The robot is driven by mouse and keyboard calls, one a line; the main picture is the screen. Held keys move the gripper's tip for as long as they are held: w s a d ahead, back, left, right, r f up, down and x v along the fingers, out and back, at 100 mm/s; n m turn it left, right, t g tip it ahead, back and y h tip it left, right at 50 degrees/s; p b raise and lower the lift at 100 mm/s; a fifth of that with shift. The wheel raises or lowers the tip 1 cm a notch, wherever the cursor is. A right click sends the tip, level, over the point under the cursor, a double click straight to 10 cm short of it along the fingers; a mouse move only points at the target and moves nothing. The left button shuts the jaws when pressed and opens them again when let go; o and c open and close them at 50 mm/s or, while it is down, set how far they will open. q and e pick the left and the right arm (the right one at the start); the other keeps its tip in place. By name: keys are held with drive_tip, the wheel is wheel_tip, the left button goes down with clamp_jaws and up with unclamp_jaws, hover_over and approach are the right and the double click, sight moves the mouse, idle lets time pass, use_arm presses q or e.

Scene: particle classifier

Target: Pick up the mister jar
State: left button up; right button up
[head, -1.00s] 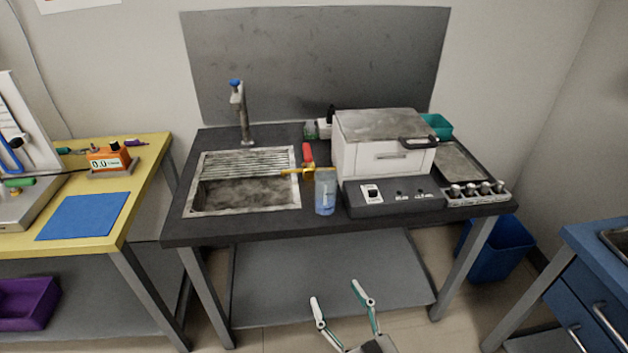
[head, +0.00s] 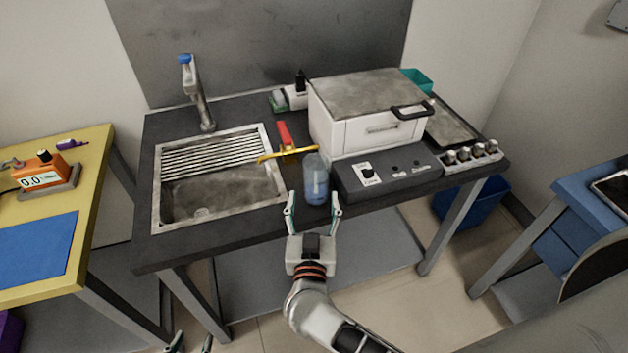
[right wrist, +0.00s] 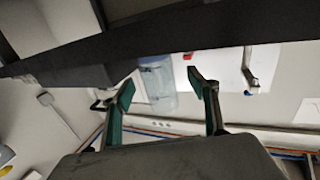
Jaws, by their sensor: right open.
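The mister jar (head: 316,182) is a clear jar with a bluish lower part. It stands upright on the dark bench near its front edge, between the sink and the white box. My right gripper (head: 313,202) is open at the near side of the jar, with a finger on either side of its lower part in the picture. In the right wrist view the jar (right wrist: 158,88) shows between and beyond the two spread fingers (right wrist: 161,80), with nothing gripped. Only the fingertips of my left gripper (head: 190,343) show at the bottom edge, apart and empty.
The sink (head: 162,218) is to the left. The white box (head: 365,110) on its dark control base (head: 390,172) stands close on the right. A yellow table (head: 95,215) is at far left.

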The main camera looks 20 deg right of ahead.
sight(316, 193)
drive_tip(key=x, duration=0.4)
drive_tip(key=shift+w+d+r, duration=0.1)
drive_tip(key=shift+d+r, duration=0.05)
drive_tip(key=shift+d, duration=0.25)
drive_tip(key=shift+w+d, duration=0.15)
drive_tip(key=shift+w, duration=0.45)
drive_tip(key=c, duration=1.3)
